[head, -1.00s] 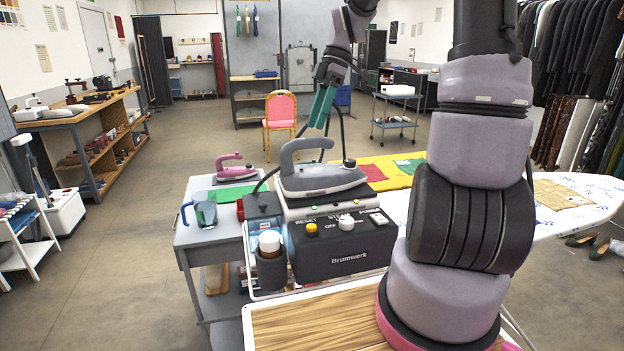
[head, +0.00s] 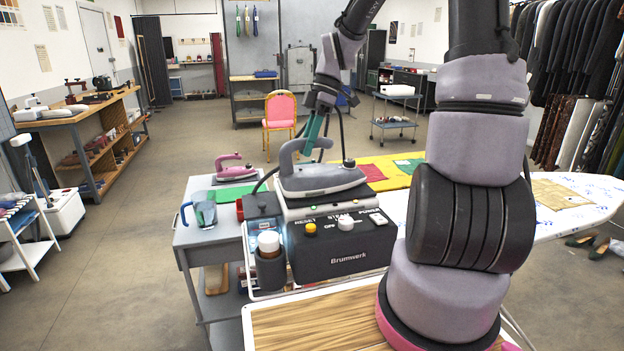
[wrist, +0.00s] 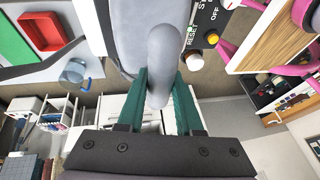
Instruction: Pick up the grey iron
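The grey iron (head: 325,180) rests upright on top of the black Brumwerk steam station (head: 345,250), its looped handle upward. In the wrist view the iron's handle (wrist: 165,50) rises close in front of the camera. My gripper (head: 310,150) has come down at the handle from above and behind. In the wrist view the two green fingers of my gripper (wrist: 162,80) stand apart, one on each side of the handle. Whether either finger touches it I cannot tell. The far side of the handle is hidden.
A pink iron (head: 232,168) stands behind left on the grey cart (head: 200,235), near a blue-handled jug (head: 204,211) and green cloth (head: 236,192). A yellow cloth (head: 395,178) lies on the ironing board (head: 600,195) at right. A cord rises behind the iron.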

